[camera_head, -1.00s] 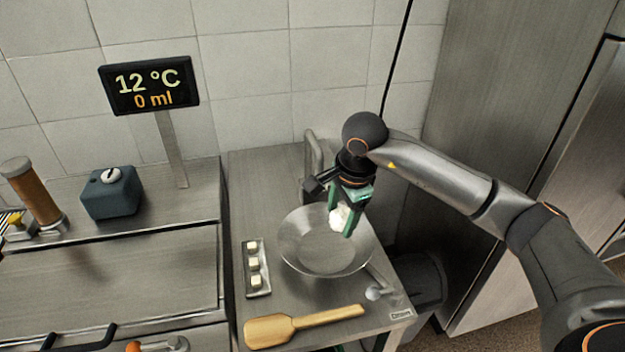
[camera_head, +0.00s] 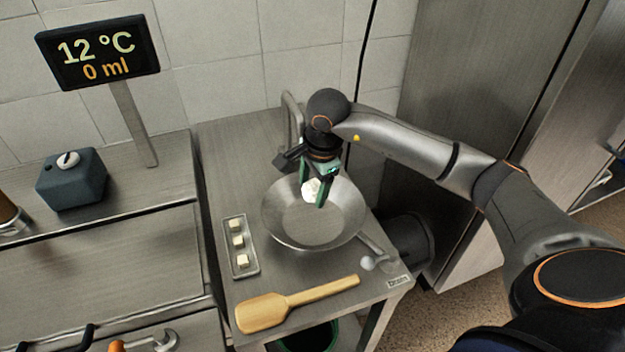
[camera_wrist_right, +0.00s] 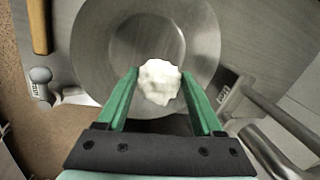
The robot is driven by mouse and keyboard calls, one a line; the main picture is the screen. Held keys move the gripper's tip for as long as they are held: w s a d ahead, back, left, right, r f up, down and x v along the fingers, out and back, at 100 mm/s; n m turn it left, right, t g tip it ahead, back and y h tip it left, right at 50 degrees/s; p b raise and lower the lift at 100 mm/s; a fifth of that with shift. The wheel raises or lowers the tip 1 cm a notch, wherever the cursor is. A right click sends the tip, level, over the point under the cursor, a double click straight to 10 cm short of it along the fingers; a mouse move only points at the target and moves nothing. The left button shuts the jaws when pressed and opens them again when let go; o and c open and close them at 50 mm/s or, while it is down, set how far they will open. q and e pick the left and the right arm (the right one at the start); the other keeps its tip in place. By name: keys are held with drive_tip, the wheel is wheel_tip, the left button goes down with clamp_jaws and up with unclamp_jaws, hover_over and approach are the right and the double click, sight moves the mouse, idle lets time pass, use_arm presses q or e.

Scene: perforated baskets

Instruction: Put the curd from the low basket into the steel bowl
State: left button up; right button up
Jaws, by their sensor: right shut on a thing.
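The curd is a lumpy white piece (camera_head: 311,190), and it also shows in the right wrist view (camera_wrist_right: 159,82). My right gripper (camera_head: 314,194) is shut on it, with the green fingers on either side of the lump in the right wrist view (camera_wrist_right: 160,92). The steel bowl (camera_head: 300,236) stands on the steel table. The curd is held over the back part of the bowl in the head view; the exact height above it is hard to tell. The bowl's floor (camera_wrist_right: 146,40) looks empty where it shows. The low basket and my left gripper are not in view.
A small tray (camera_head: 250,268) with white cubes lies left of the bowl. A wooden spatula (camera_head: 300,297) lies in front of it. A bent pipe (camera_head: 291,115) stands behind the bowl. A display (camera_head: 98,52) and a dark box (camera_head: 72,182) stand on the left counter.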

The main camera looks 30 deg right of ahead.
sight(313, 201)
drive_tip(key=shift+s+b+x, duration=0.25)
drive_tip(key=shift+b+x, duration=0.4)
drive_tip(key=shift+x, duration=0.5)
drive_tip(key=shift+s+b+x, duration=0.25)
drive_tip(key=shift+b+x, duration=0.35)
drive_tip(key=shift+x, duration=0.6)
drive_tip(key=o, duration=1.4)
drive_tip(key=shift+f, duration=0.1)
drive_tip(key=p+v, duration=0.2)
drive_tip(key=v, duration=0.1)
drive_tip(key=w+p+v, duration=0.1)
drive_tip(key=p+v, duration=0.1)
drive_tip(key=v, duration=0.2)
drive_tip(key=shift+w, duration=0.25)
